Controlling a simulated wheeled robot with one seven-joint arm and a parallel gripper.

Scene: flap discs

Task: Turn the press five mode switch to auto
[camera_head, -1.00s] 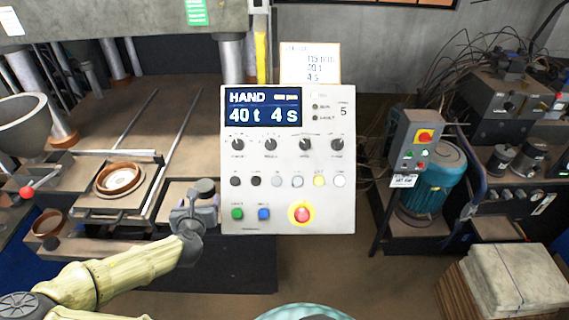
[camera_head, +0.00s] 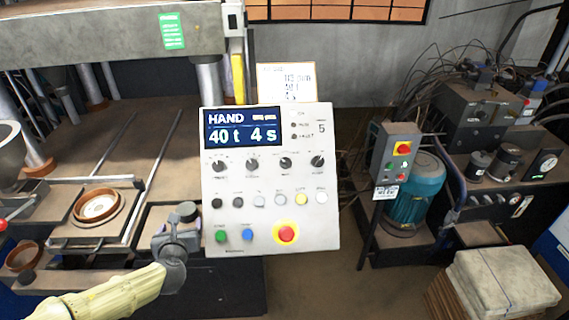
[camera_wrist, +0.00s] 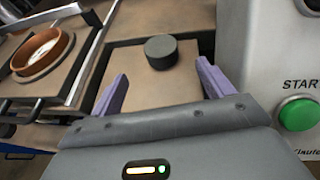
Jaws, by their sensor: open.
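The press five control panel (camera_head: 270,185) is a light grey box marked 5. Its display (camera_head: 241,128) reads HAND, 40 t, 4 s. Below it is a row of several black rotary knobs; the leftmost (camera_head: 220,165) and rightmost (camera_head: 317,162) end the row. The labels under them are too small to read, so I cannot tell which knob is the mode switch. My gripper (camera_head: 186,218) is left of the panel's lower left corner, apart from it. In the wrist view my gripper (camera_wrist: 160,85) is open and empty, with purple fingers spread and the panel's edge to the right.
Coloured push buttons and a red emergency stop (camera_head: 286,233) sit below the knobs. A green start button (camera_wrist: 298,114) shows close at the right in the wrist view. A dark round cap (camera_wrist: 161,51) is beyond my fingers. A brown ring (camera_head: 97,204) lies on the press at left.

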